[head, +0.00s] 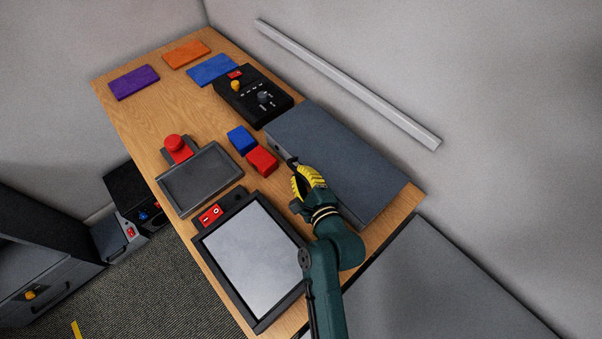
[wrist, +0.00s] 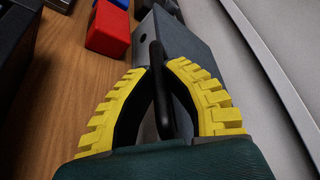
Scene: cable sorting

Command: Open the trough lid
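The trough is a long dark grey box (head: 285,145) at the back right of the table, with its flat lid (head: 340,150) down over it. In the wrist view, the grey box (wrist: 195,52) lies beyond my fingers. My gripper (head: 294,165) is at the trough's front long side. In the wrist view, the yellow-padded fingers of my gripper (wrist: 156,72) close in on both sides of a black bar handle (wrist: 158,90) and appear to touch it. My wrist and forearm hide part of the trough's near end.
A red block (head: 262,160) and a blue block (head: 241,139) lie beside the trough. A black control box (head: 262,112) stands beyond its far end. A grey tray (head: 202,178) and a framed panel (head: 250,255) lie in front. A wall rail (head: 345,85) runs behind.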

